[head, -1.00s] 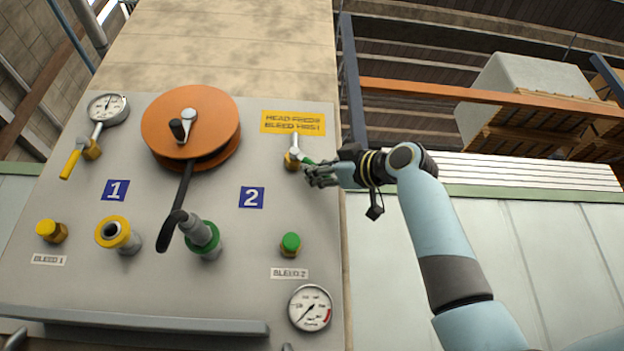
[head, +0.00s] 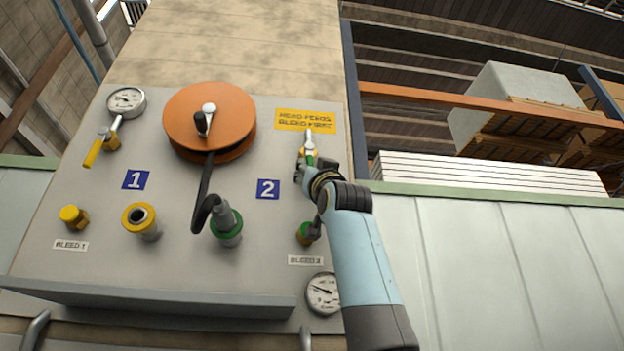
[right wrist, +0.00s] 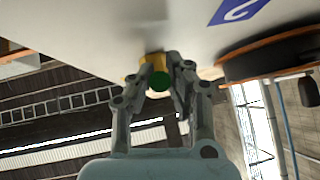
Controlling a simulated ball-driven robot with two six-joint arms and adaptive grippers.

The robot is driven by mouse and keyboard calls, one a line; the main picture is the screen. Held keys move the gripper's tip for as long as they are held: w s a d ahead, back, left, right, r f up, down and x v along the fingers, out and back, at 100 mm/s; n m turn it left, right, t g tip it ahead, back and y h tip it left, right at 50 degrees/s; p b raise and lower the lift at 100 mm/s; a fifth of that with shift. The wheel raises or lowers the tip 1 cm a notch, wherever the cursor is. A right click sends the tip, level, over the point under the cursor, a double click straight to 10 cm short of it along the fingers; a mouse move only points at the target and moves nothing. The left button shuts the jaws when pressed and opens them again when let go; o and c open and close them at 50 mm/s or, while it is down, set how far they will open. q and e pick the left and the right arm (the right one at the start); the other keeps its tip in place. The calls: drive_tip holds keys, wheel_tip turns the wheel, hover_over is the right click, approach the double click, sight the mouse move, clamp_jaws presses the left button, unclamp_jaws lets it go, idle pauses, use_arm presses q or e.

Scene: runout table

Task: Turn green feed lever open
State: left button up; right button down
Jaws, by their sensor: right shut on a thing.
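The green feed lever (head: 309,157) is on the panel's right side, under the yellow sign, on a brass valve body. Its handle points down, roughly in line with the pipe (head: 309,136) above it. My right gripper (head: 305,169) is shut on the green handle and partly hides it. In the right wrist view the handle's round green end (right wrist: 159,81) sits between the two fingers of the gripper (right wrist: 162,84), with brass behind it. My left gripper is not in view.
A green-capped BLEED 2 fitting (head: 304,234) and a gauge (head: 323,293) lie below, close to my right arm. The hose reel (head: 232,118) and green coupling (head: 226,226) are to the left. A shelf (head: 165,299) juts out along the panel's bottom.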

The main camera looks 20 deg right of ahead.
drive_tip(key=shift+a+m+h, duration=0.15)
drive_tip(key=shift+m+h, duration=0.55)
drive_tip(key=shift+m, duration=0.3)
drive_tip(key=c, duration=1.3)
unclamp_jaws()
drive_tip(key=shift+o, duration=0.2)
drive_tip(key=shift+f, duration=0.1)
drive_tip(key=d+v, duration=0.1)
drive_tip(key=v, duration=1.1)
drive_tip(key=shift+a, duration=0.45)
